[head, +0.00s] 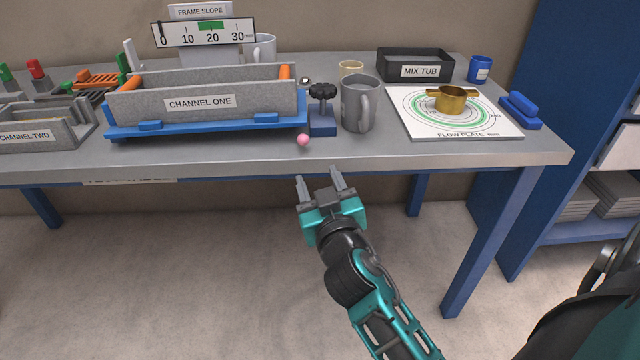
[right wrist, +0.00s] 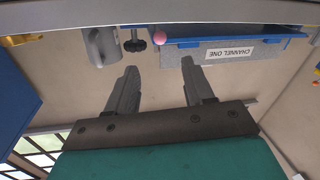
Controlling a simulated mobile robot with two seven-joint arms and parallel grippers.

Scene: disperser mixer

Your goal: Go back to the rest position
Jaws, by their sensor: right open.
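My right gripper (head: 320,183) is open and empty in the head view. It is in front of the table's front edge, below the pink ball and the grey jug, and touches nothing. Its two spread fingers also show in the right wrist view (right wrist: 162,88), with nothing between them. My left gripper is not in view.
The grey table (head: 240,150) holds the CHANNEL ONE trough (head: 200,103), a pink ball (head: 304,140) near the edge, a black knob (head: 323,91), a grey jug (head: 357,106), the flow plate (head: 420,120) and the mix tub (head: 414,58). A blue shelf (head: 535,130) stands right. The floor in front is clear.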

